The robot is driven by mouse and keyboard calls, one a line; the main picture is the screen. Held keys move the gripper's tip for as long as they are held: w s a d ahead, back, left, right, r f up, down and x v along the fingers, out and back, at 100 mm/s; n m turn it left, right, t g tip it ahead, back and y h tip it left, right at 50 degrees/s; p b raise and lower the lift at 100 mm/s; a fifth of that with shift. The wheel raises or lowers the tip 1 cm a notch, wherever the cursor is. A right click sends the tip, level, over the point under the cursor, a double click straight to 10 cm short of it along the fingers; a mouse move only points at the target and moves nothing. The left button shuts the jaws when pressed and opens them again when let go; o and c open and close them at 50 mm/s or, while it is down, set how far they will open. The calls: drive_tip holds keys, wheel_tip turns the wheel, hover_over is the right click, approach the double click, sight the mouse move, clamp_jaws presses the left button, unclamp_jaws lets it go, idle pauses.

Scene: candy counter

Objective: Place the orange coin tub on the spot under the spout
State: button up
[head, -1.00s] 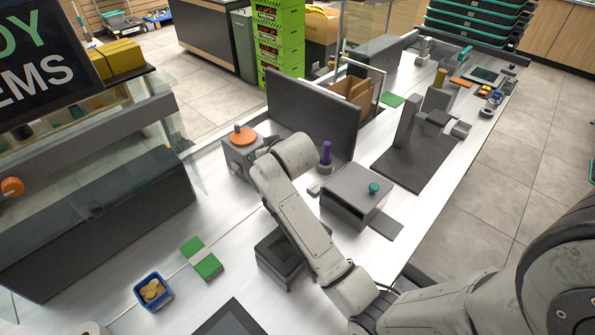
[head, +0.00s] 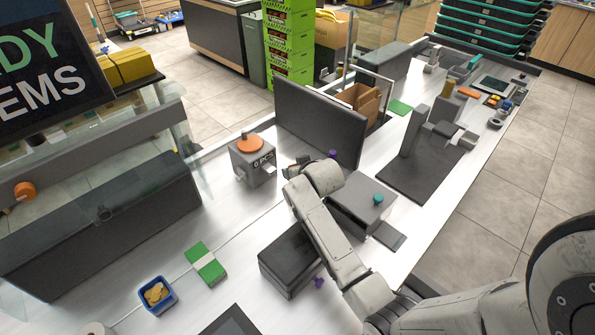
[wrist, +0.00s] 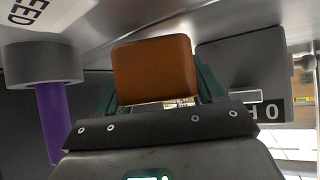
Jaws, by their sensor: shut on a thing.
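My gripper (wrist: 155,98) is shut on the orange coin tub (wrist: 153,68), which shows as a brown-orange block between the dark green fingers in the wrist view. In the head view the gripper is at the end of my pale arm, mostly hidden, just right of a grey dispenser (head: 252,165) with an orange knob and a "6 PCS" label. A small pale part juts from the dispenser's right side; I cannot tell if it is the spout. The spot under the spout cannot be made out.
A dark panel (head: 318,118) stands behind the gripper. A purple post (wrist: 52,122) is close at left in the wrist view. A grey box (head: 362,205) with a teal knob is right of my arm. A blue tub of coins (head: 174,306) and a green block (head: 212,272) are at front left.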

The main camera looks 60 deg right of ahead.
drive_tip(key=shift+f, duration=0.45)
drive_tip(key=shift+f, duration=0.1)
drive_tip(key=o, duration=1.1)
drive_tip(key=shift+r, duration=0.2)
drive_tip(key=shift+s+a, duration=0.2)
drive_tip(key=b+v, duration=0.1)
drive_tip(key=v, duration=1)
drive_tip(key=shift+s+a+r, duration=0.1)
drive_tip(key=shift+s+r, duration=0.05)
